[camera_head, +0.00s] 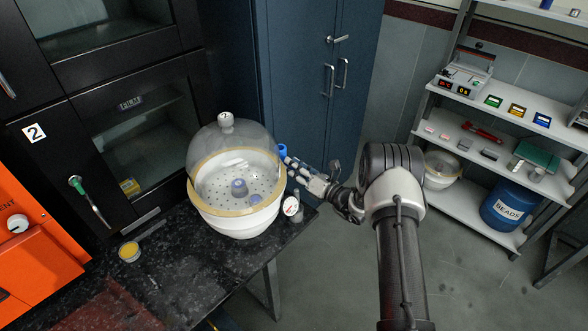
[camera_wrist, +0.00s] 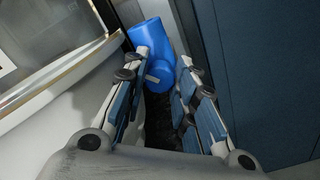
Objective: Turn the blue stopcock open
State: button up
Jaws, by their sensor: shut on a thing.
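The blue stopcock (camera_head: 282,150) sticks out from the right side of the glass-domed desiccator (camera_head: 240,212), near its rim. In the wrist view the stopcock (camera_wrist: 151,38) is a bright blue rounded piece at the fingertips, with its lower part between them. My gripper (camera_head: 291,163) reaches in from the right and is shut on the stopcock. In the wrist view my gripper (camera_wrist: 168,72) shows both padded fingers, one on each side of the blue part. The stopcock's stem and part of its handle are hidden by the fingers.
The desiccator stands on a black speckled bench (camera_head: 180,275). A yellow-topped jar (camera_head: 129,252) stands at the left. A blue cabinet (camera_head: 305,95) rises behind. Shelves (camera_head: 480,115) with small items stand at the right.

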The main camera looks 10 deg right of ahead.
jog(key=shift+m, duration=4.3)
jog(key=o, duration=1.1)
jog(key=shift+c, duration=0.2)
jog(key=shift+s+d+f, duration=0.1)
jog(key=v, duration=1.1)
jog(key=shift+s+d, duration=0.2)
jog(key=shift+s, duration=0.1)
